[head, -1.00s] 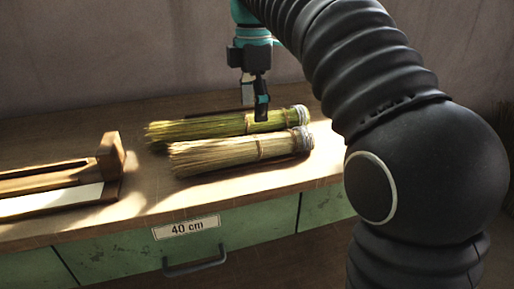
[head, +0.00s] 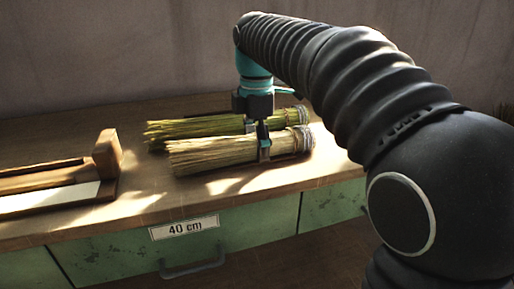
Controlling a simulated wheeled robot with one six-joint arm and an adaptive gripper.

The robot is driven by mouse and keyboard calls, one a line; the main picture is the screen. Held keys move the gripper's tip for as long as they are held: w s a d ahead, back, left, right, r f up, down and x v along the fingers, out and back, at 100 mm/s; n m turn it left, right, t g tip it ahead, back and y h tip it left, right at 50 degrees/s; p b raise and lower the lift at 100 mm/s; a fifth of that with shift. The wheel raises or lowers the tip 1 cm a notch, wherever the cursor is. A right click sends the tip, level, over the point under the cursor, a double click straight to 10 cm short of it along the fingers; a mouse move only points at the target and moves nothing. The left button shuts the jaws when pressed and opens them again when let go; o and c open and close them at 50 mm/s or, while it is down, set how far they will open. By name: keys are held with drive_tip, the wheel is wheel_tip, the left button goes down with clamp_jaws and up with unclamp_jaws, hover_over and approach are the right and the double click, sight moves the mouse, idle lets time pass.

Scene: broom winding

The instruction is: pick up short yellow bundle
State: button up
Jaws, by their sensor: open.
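Two straw bundles lie side by side on the wooden bench. The nearer one is the yellow bundle (head: 215,154), pale straw with a bound, wrapped end at the right. The farther one is a greener bundle (head: 195,128) just behind it, partly hidden by my gripper. My gripper (head: 258,146) points down at the yellow bundle near its bound part. One finger shows at the near side of the yellow bundle, the other beyond it near the green bundle. The jaws are open; whether they touch the straw I cannot tell.
A wooden trough-like fixture (head: 62,179) with an upright end block stands at the left. The bench (head: 160,205) has clear room in front of the bundles. Below is a green drawer front with a "40 cm" label (head: 184,228) and a handle.

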drive_tip(key=c, duration=1.3)
drive_tip(key=shift+r, duration=0.1)
drive_tip(key=shift+r, duration=0.4)
wheel_tip(320, 180, up, 4)
drive_tip(key=shift+f+p, duration=0.15)
drive_tip(key=shift+p, duration=0.35)
drive_tip(key=s+d+r, duration=0.2)
drive_tip(key=s, duration=0.1)
drive_tip(key=s+d+r, duration=0.2)
drive_tip(key=s+d, duration=0.1)
drive_tip(key=s+d+r, duration=0.2)
drive_tip(key=s, duration=0.1)
drive_tip(key=shift+d+r, duration=0.2)
drive_tip(key=shift+d, duration=0.1)
